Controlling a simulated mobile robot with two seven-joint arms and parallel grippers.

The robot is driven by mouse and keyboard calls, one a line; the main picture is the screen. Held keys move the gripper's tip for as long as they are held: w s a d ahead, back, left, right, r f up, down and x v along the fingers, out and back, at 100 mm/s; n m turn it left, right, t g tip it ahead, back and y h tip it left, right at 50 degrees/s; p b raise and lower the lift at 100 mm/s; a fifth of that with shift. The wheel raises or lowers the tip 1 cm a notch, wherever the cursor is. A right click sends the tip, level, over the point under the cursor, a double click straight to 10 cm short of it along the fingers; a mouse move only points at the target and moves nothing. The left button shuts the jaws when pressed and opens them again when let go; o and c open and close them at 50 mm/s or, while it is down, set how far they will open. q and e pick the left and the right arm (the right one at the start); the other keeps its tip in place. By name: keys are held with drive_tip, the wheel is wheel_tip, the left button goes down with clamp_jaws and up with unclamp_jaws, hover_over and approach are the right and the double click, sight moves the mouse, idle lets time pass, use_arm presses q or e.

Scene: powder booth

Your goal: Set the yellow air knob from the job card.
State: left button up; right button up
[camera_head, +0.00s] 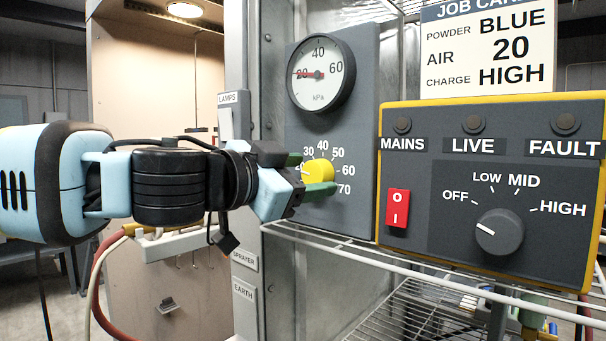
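The yellow air knob (318,172) is on a grey panel (360,120), inside a ring of numbers, of which 30 to 70 read clearly. My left gripper (308,175) comes in from the left, with one green finger at the knob's upper left and the other across its lower edge. The fingers look shut on the knob and partly hide it and the low end of its scale. The round kPa gauge (320,88) above has its red needle at about 20. The job card (487,50) reads powder BLUE, air 20, charge HIGH. My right gripper is not in view.
Right of the knob is a yellow-edged control box (455,215) with a red switch (397,208), a grey charge knob (499,232) and several dark lamps. A white wire shelf (430,262) runs below. A LAMPS switch (228,118) is left of the gauge.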

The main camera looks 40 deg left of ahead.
use_arm(q)
drive_tip(key=s+p, duration=0.1)
drive_tip(key=s, duration=0.6)
drive_tip(key=shift+s+a+r+p, duration=0.15)
drive_tip(key=shift+s+a+p, duration=0.25)
drive_tip(key=shift+a, duration=0.05)
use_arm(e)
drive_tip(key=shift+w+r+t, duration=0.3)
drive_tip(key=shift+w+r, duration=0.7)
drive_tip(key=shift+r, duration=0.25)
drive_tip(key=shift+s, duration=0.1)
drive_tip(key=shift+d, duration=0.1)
